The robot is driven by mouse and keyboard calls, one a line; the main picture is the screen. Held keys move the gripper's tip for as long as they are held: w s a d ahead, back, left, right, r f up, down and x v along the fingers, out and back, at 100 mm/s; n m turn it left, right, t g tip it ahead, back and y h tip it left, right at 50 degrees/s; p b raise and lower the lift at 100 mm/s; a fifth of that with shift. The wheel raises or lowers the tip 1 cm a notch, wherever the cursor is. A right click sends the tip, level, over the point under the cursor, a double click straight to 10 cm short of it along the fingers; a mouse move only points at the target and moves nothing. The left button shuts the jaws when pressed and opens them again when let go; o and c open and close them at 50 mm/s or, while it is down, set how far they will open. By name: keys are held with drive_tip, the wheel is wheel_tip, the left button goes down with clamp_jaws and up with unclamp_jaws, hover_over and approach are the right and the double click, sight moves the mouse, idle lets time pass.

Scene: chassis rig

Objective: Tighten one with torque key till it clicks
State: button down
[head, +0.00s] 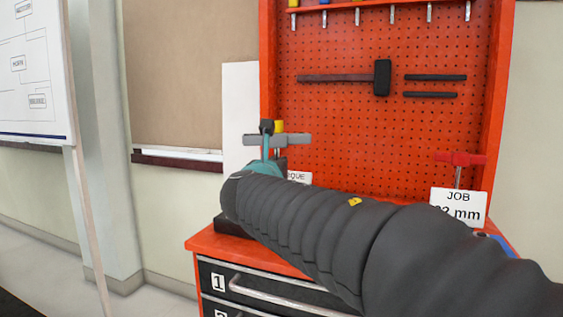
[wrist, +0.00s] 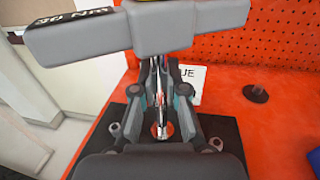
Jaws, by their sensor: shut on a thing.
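The grey T-handled key (head: 292,140) stands upright at the left of the red bench, with a yellow cap (head: 279,126) on top. In the wrist view its grey handle (wrist: 165,30) fills the top, with lettering on its left end. My gripper (wrist: 160,88) is shut on its thin shaft, below the handle. In the head view my gripper (head: 267,150) is partly hidden by my arm. The shaft's lower end is near a dark block (wrist: 118,112); I cannot tell whether it is in a hole. A red T-handled key (head: 460,159) stands at the right.
A JOB card (head: 460,205), partly hidden by my arm, stands below the red key. Another card (head: 299,177) ends in "QUE". A red pegboard (head: 330,120) with a hammer (head: 381,78) rises behind.

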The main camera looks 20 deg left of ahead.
sight(277, 142)
drive_tip(key=shift+r+m+g+h+p, duration=0.1)
drive_tip(key=shift+m+g+h+p, duration=0.15)
drive_tip(key=shift+m+h+p, duration=1.35)
drive_tip(key=shift+m+g+h+p, duration=0.25)
drive_tip(key=shift+m+h+p, duration=0.75)
drive_tip(key=shift+h+p, duration=1.05)
drive_tip(key=shift+h+b, duration=0.35)
drive_tip(key=shift+h, duration=0.3)
drive_tip(key=shift+a+m+g+h, duration=0.15)
drive_tip(key=shift+m+g+h, duration=0.35)
drive_tip(key=shift+m+h, duration=0.2)
drive_tip(key=m+g+h, duration=0.4)
drive_tip(key=m+h, duration=0.1)
drive_tip(key=shift+g+h, duration=0.3)
drive_tip(key=shift+h, duration=0.1)
drive_tip(key=shift+g, duration=0.3)
drive_tip(key=shift+n+t+y+b, duration=0.3)
drive_tip(key=shift+n+t+b, duration=0.1)
drive_tip(key=shift+t+b, duration=0.15)
drive_tip(key=shift+r, duration=0.1)
drive_tip(key=shift+r+p, duration=0.5)
drive_tip(key=shift+r, duration=1.7)
